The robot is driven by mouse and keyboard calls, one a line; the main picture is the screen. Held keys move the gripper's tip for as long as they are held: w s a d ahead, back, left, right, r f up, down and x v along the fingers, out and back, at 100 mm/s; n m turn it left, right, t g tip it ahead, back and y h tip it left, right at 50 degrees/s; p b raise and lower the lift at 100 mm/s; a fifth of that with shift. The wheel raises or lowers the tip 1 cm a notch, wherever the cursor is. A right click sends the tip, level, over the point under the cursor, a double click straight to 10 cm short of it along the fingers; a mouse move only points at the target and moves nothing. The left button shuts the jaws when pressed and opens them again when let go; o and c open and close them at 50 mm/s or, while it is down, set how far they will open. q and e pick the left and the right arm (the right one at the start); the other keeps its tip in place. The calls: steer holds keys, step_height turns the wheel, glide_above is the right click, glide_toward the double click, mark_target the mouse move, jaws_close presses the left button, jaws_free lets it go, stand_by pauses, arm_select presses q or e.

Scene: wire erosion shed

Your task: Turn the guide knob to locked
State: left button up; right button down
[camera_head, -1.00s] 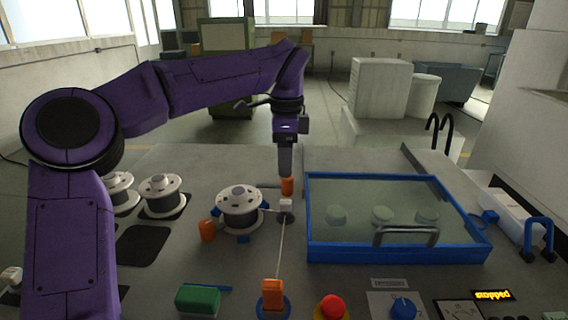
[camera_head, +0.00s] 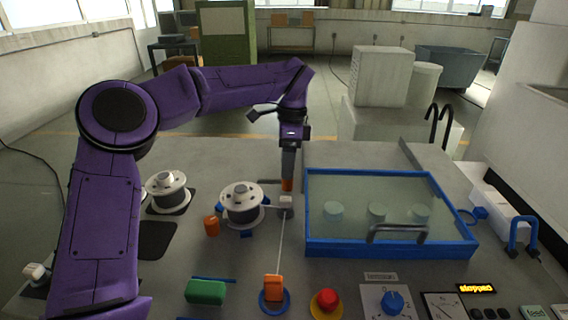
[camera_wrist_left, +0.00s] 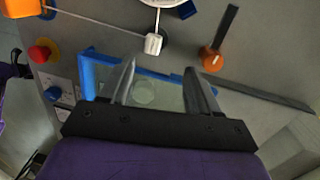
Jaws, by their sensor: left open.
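The orange guide knob (camera_wrist_left: 211,59) lies flat on the grey machine table in the left wrist view, with a dark bar handle pointing away from its round body. In the head view only a little of the orange knob (camera_head: 287,186) shows, below my gripper, behind the white wire guide block (camera_head: 286,201). My left gripper (camera_head: 288,176) points down over the knob area. In the left wrist view its two fingers (camera_wrist_left: 159,70) are apart with nothing between them, and the knob is just beyond the right-hand finger. I cannot read any locked mark. My right gripper is not in view.
A blue-framed tank with a clear lid (camera_head: 455,247) stands right of the gripper. A white spool (camera_head: 241,203) sits left, with a wire running from the guide block to an orange block (camera_head: 273,288). A red button (camera_head: 327,300) and blue dial (camera_head: 393,302) are at the front.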

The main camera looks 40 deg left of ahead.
mark_target(275, 181)
arm_select(q)
steer(key=w+a+n, duration=0.1)
steer(key=w, duration=0.1)
steer(key=w+a+n+t+p, duration=0.1)
steer(key=w+a+n, duration=0.1)
steer(key=w+a+n+p, duration=0.1)
steer(key=w, duration=0.2)
steer(key=shift+a+f, duration=0.25)
steer(key=shift+a, duration=0.05)
steer(key=shift+w+f+n+t, duration=0.1)
steer(key=shift+f+n+t, duration=0.05)
steer(key=shift+n+t, duration=0.15)
step_height(275, 181, down, 9)
steer(key=p, duration=0.3)
steer(key=shift+f, duration=0.45)
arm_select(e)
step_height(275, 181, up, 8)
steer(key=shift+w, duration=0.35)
